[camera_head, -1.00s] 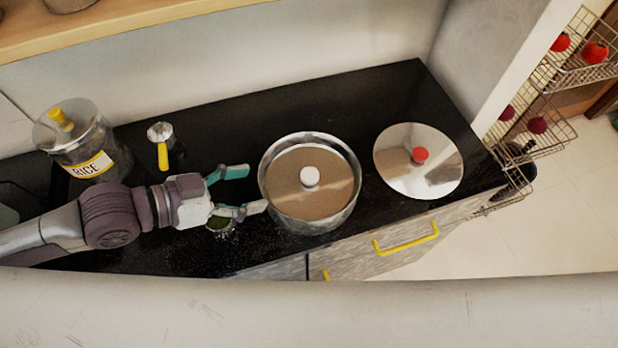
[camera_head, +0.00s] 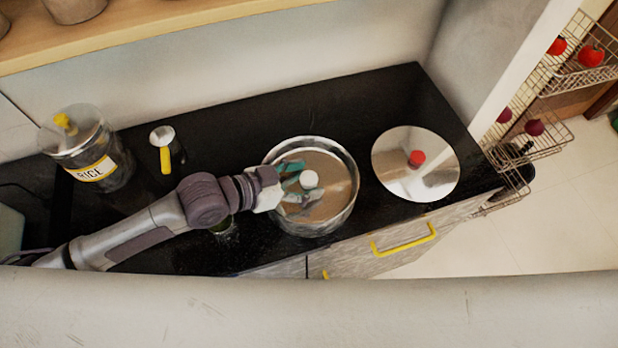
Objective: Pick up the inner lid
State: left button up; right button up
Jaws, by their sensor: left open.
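A steel pot (camera_head: 346,208) stands on the black counter. Inside it lies the inner lid (camera_head: 335,187), a brownish disc with a white round knob (camera_head: 308,179) in the middle. My left gripper (camera_head: 302,182) is over the pot's left part, with its teal fingers open and pointing right. The fingertips lie on either side of the white knob in the picture; I cannot tell whether they touch it. The fingers hide the left part of the lid. My right gripper is not in view.
A shiny round lid with a red knob (camera_head: 416,159) lies right of the pot. A rice jar (camera_head: 93,165) and a yellow-handled scoop (camera_head: 165,158) stand at the left. A wire rack (camera_head: 540,130) is at the far right. The counter behind the pot is clear.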

pick_arm(q)
grip_shut()
dwell(0.4)
jog(key=shift+r, duration=0.1)
